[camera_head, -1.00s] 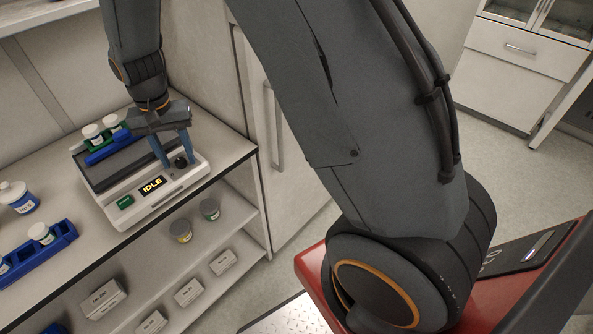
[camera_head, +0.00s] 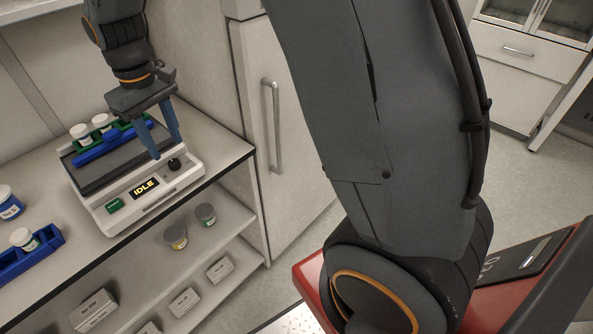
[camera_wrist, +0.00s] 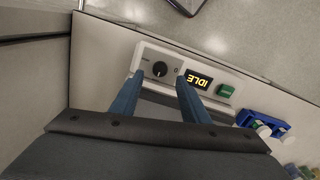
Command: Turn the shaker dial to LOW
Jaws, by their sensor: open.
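The shaker (camera_head: 150,197) is a white box with a dark platform on the counter. Its front panel has a black dial (camera_head: 174,164), a display (camera_head: 145,188) reading IDLE and a green button (camera_head: 114,206). In the wrist view the dial (camera_wrist: 160,69) shows a pale pointer mark, with small labels beside it too small to read. My gripper (camera_head: 166,148) has two blue fingers, open and empty, above the panel near the dial. In the wrist view the gripper (camera_wrist: 158,88) has its fingertips on either side of the dial's near side, apart from it.
Blue and green racks with white-capped bottles (camera_head: 80,133) sit on the shaker platform. A blue rack (camera_head: 30,258) and bottle (camera_head: 8,203) stand on the counter at left. Shelves below hold jars (camera_head: 205,215) and boxes (camera_head: 93,310). A cabinet handle (camera_head: 272,125) is to the right.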

